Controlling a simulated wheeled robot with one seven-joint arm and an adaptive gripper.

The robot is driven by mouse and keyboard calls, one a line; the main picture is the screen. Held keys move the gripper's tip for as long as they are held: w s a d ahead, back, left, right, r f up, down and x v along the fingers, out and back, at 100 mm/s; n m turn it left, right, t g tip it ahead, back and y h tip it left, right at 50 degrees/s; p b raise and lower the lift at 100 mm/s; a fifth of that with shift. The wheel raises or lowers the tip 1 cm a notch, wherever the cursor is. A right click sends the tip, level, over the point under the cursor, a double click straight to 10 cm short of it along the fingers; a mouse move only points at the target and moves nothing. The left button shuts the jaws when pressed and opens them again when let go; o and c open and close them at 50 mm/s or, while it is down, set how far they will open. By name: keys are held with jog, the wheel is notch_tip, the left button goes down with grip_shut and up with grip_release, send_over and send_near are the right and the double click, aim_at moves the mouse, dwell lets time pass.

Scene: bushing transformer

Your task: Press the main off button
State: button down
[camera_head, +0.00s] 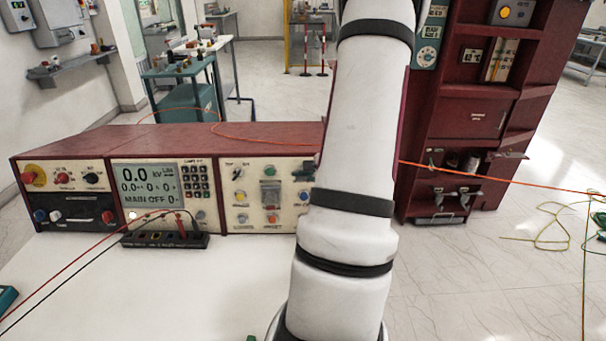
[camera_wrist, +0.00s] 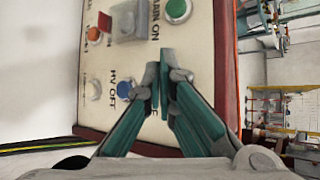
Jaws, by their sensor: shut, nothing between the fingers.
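The red control desk carries a cream button panel (camera_head: 265,195), mostly in view beside my arm in the head view. In the wrist view this panel (camera_wrist: 143,55) appears turned sideways, with a green button (camera_wrist: 178,10) near text ending "ON", a blue button (camera_wrist: 124,90) near "HV OFF", an orange-red button (camera_wrist: 93,35) and a pale button (camera_wrist: 93,88). I cannot read a main off button label. My gripper (camera_wrist: 163,80) is shut and empty, its tips in front of the panel to the right of the blue button. Contact cannot be told.
The display (camera_head: 150,185) reads 0.0 kV and "MAIN OFF". A black terminal block (camera_head: 165,239) with red and black leads lies on the white surface in front. A dark red cabinet (camera_head: 480,120) stands at right, with an orange cable crossing before it.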

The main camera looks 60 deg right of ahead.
jog(key=shift+a, duration=0.1)
jog(key=a, duration=0.1)
jog(key=s+a, duration=0.1)
jog(key=a, duration=0.1)
jog(key=s+a+r+b, duration=0.1)
jog(key=shift+s+a+r, duration=0.1)
jog(key=shift+s+a, duration=0.05)
dwell(0.5)
dwell(1.4)
